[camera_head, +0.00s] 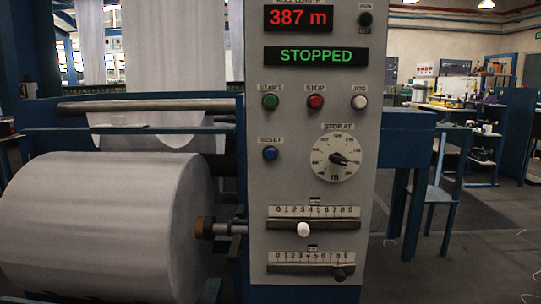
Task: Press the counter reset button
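A grey control panel (258,190) stands upright in the middle of the head view. Its blue button (270,153), under a RESET label, sits on the left side below the green START button (270,101). A red STOP button (315,101) and a white JOG button (360,101) are in the row above. The roll length display (298,18) reads 387 m in red. The display below it (315,55) reads STOPPED in green. My gripper is not in view.
A STOP AT dial (335,157) is right of the blue button. Two sliders with a white knob (303,230) and a black knob (340,273) are below. A large fabric roll (100,228) fills the lower left. Floor at right (470,250) is open beyond a blue frame.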

